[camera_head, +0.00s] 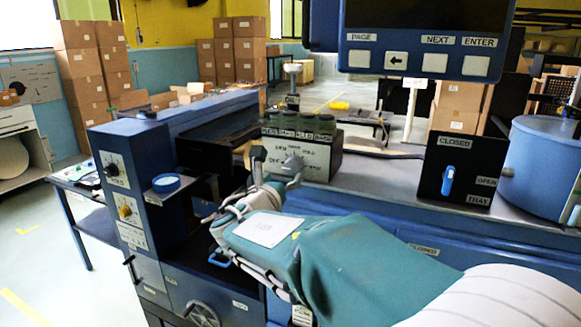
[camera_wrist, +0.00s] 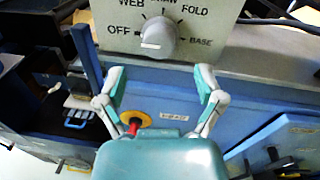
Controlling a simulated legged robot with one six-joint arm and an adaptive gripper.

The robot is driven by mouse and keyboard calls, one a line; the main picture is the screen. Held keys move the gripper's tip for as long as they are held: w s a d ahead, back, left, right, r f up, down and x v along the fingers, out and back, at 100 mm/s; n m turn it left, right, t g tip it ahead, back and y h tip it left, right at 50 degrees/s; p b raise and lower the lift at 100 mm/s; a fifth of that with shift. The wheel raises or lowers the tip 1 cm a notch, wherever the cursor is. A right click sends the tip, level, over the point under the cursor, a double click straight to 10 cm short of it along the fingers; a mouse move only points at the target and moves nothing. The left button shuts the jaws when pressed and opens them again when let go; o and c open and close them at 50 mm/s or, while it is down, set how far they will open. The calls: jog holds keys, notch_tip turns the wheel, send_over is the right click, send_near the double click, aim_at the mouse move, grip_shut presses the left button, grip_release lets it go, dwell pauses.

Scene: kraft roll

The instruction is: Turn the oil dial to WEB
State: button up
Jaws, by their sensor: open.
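The grey dial (camera_wrist: 158,38) is a round knob on a pale panel (camera_wrist: 225,42). WEB, FOLD, OFF and BASE are readable around it, and another label at the top is cut off. A white mark sits on the knob's lower left; which label it points to is hard to tell. In the head view the panel (camera_head: 318,165) is the front of a box on the machine top, partly behind my gripper. My gripper (camera_wrist: 160,76) is open and empty just below the dial, its fingers apart and not around it. It also shows in the head view (camera_head: 276,166).
A black panel with a blue handle (camera_head: 448,180) stands to the right, by a blue drum (camera_head: 545,165). A control column (camera_head: 125,190) with other knobs is at left. A screen (camera_head: 425,40) hangs above.

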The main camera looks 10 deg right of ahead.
aim_at(290, 168)
jog(key=x, duration=0.6)
jog(key=shift+w+a, duration=0.1)
jog(key=c, duration=1.1)
